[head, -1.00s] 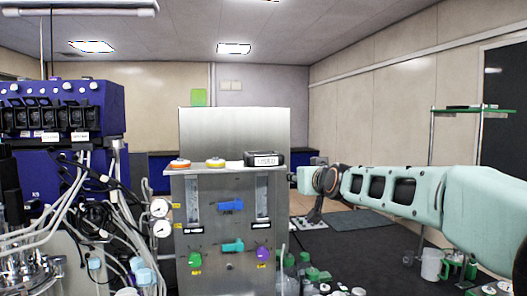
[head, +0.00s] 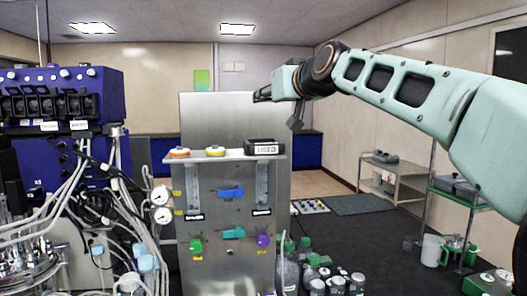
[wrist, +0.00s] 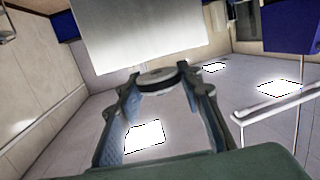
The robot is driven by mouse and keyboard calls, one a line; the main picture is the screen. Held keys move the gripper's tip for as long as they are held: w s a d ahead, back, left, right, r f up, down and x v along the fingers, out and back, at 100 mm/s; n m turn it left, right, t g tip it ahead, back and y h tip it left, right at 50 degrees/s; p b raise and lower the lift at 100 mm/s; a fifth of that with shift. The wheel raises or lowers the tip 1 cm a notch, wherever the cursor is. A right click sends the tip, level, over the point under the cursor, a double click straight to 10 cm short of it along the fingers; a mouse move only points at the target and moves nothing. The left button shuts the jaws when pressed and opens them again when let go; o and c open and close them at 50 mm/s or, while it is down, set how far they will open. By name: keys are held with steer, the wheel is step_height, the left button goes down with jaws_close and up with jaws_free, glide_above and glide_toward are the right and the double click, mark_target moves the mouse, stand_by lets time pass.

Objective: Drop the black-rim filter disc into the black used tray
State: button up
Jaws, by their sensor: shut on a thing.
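The black used tray (head: 265,147), marked USED, sits at the right end of the steel cabinet's top ledge. My gripper (head: 262,96) is raised above the tray's height and points left, in front of the upright steel panel. In the wrist view, my gripper (wrist: 160,84) is shut on the black-rim filter disc (wrist: 157,78), which is held between the fingertips. The disc is too small to make out in the head view. The tray does not show in the wrist view.
An orange-rim disc (head: 180,153) and a yellow-rim disc (head: 215,150) lie on the ledge left of the tray. The steel panel (head: 230,120) stands behind them. Bottles (head: 318,272) stand low at the right. The air above the tray is clear.

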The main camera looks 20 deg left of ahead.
steer(key=shift+f+b, duration=1.85)
steer(key=shift+f, duration=0.55)
steer(key=o, duration=0.9)
steer(key=shift+o, duration=0.2)
steer(key=shift+s+d+r, duration=0.15)
steer(key=shift+s+d, duration=0.2)
steer(key=shift+d, duration=0.15)
steer(key=f+v, duration=0.1)
steer(key=v, duration=0.5)
steer(key=shift+s+r, duration=0.2)
steer(key=shift+r, duration=0.25)
